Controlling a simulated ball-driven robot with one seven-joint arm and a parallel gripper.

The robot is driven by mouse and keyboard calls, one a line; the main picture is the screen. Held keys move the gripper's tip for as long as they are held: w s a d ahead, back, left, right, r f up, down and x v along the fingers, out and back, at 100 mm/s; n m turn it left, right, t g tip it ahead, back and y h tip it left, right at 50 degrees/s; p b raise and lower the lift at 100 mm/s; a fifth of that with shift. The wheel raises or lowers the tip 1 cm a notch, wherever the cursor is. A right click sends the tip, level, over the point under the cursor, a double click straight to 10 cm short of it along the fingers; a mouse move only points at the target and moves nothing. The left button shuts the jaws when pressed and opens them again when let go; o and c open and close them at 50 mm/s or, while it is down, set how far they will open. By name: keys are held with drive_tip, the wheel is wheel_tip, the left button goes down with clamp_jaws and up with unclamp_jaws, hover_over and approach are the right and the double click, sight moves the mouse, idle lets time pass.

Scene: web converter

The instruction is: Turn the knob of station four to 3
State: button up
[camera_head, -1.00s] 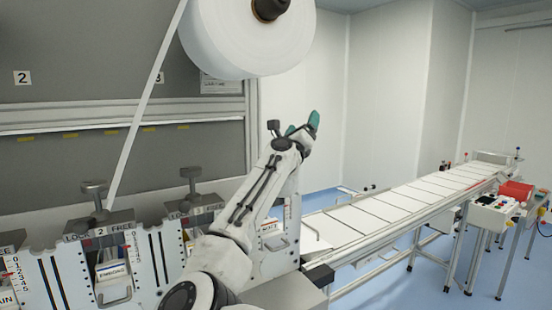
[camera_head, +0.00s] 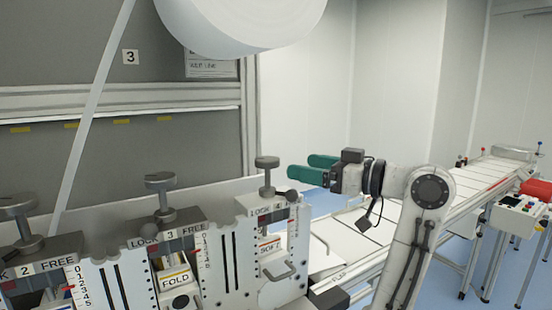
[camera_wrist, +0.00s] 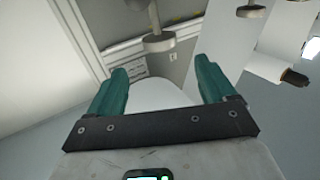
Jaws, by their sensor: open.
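Station four is the rightmost station of the row, with a grey T-shaped knob (camera_head: 266,162) on a post above its plate, marked LOCK and partly legible. A SOFT card (camera_head: 269,249) sits in its front. Its setting is too small to read. My gripper (camera_head: 302,168) is open and empty, its two green fingers pointing left, just right of this knob and apart from it. In the wrist view, the open fingers of my gripper (camera_wrist: 162,72) have a knob (camera_wrist: 159,42), apparently station four's, beyond them; a second knob (camera_wrist: 249,12) shows at the top.
Station three's knob (camera_head: 159,181) and station two's knob (camera_head: 18,207) stand to the left. A slanted white web (camera_head: 93,120) runs down left of station three from the large paper roll (camera_head: 240,22). A conveyor (camera_head: 470,190) stretches behind my arm to the right.

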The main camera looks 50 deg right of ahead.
sight(277, 161)
drive_tip(key=w, duration=0.3)
drive_tip(key=w+a+p, duration=0.1)
drive_tip(key=w, duration=0.3)
drive_tip(key=w+a+p, duration=0.1)
drive_tip(key=w, duration=0.2)
drive_tip(key=shift+w, duration=0.2)
drive_tip(key=c, duration=0.9)
drive_tip(key=shift+c, duration=0.2)
drive_tip(key=shift+h, duration=0.3)
